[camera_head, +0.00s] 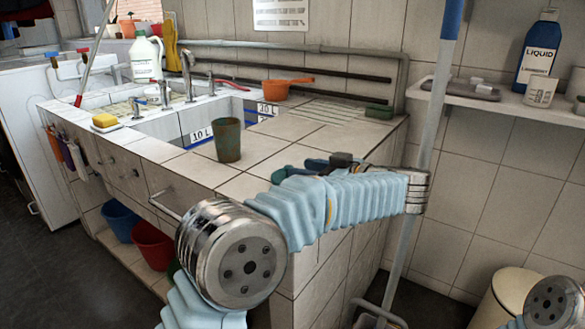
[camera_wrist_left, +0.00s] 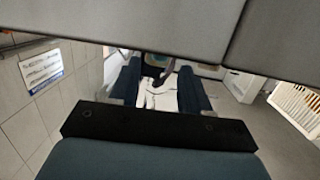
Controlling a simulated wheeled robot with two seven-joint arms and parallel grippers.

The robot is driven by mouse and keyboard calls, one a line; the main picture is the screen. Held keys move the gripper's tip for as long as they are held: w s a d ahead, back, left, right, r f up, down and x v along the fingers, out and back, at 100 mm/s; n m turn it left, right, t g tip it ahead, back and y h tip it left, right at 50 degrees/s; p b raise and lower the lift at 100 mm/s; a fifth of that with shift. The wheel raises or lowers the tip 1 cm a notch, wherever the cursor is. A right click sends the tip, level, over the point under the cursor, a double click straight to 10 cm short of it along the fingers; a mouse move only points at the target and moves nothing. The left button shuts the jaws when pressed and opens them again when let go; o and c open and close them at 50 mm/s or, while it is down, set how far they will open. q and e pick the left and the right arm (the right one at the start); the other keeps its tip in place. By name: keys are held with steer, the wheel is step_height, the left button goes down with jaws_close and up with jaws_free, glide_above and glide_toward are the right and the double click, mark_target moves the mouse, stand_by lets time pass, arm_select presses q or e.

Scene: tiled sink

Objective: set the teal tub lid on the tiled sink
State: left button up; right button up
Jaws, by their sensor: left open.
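The tiled sink (camera_head: 258,181) has a pale tiled counter with basins set into it. My left gripper (camera_head: 300,168) is over the counter's near right part, partly hidden by my own arm. In the left wrist view its two dark blue fingers (camera_wrist_left: 162,85) stand apart, with nothing visibly clamped between them. I cannot make out a teal tub lid for certain in either view. A dark green-grey cup (camera_head: 228,140) stands upright on the counter, left of the gripper. My right gripper is out of view.
An orange pot (camera_head: 275,90), a green brush (camera_head: 379,112) and a yellow sponge (camera_head: 105,120) are on the counter. A blue-topped pole (camera_head: 437,90) rises at its right end. A shelf (camera_head: 500,99) holds a blue bottle (camera_head: 539,50). Free tiles lie behind the cup.

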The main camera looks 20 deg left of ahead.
arm_select(q)
steer(key=v, duration=0.7)
stand_by(1.2)
